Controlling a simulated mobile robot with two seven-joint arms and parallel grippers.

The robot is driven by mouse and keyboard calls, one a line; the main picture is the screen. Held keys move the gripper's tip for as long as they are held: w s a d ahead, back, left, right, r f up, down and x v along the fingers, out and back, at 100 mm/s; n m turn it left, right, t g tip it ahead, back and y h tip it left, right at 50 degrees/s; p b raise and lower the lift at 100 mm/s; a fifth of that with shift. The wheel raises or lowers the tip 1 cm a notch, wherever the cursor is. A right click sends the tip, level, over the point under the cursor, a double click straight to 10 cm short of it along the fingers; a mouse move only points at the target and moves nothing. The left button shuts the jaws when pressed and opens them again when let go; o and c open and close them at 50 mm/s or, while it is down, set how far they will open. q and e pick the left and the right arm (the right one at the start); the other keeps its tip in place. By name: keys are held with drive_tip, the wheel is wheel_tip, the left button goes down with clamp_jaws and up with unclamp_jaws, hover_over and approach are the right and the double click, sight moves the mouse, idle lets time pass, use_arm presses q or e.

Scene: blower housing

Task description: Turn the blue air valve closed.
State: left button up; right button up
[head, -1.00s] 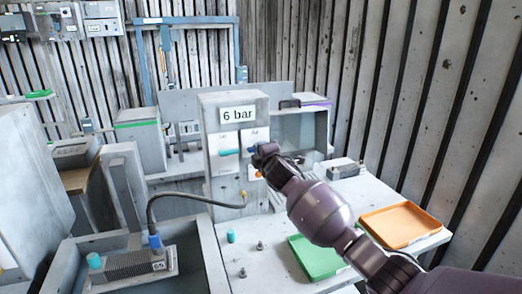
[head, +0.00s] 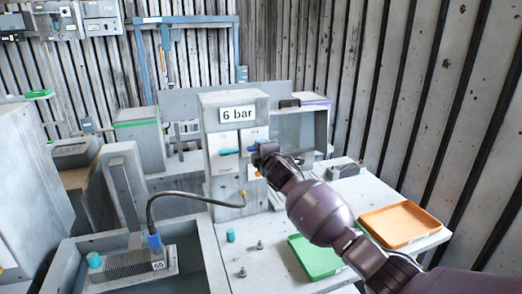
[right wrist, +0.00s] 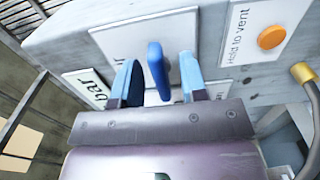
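The blue air valve handle (right wrist: 158,70) stands out from a white plate on the grey panel in the right wrist view. In the head view only a bit of its blue (head: 252,149) shows beside my gripper. My right gripper (right wrist: 161,79) is open, with one light-blue finger on each side of the handle. A gap shows between the handle and each finger, so it is not gripped. In the head view the right gripper (head: 262,151) is close against the front of the "6 bar" panel (head: 222,184). My left gripper is not in view.
A teal handle (head: 229,152) sits left of the blue valve. An orange "Hold to vent" button (right wrist: 271,37) and a brass hose fitting (right wrist: 303,73) are close by. A black hose (head: 180,196) runs to a finned part (head: 130,264). Green (head: 315,257) and orange (head: 400,224) trays lie right.

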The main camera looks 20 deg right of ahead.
drive_tip(key=shift+s, duration=0.1)
drive_tip(key=s, duration=1)
drive_tip(key=shift+s+d, duration=0.2)
drive_tip(key=shift+s, duration=0.15)
idle(0.3)
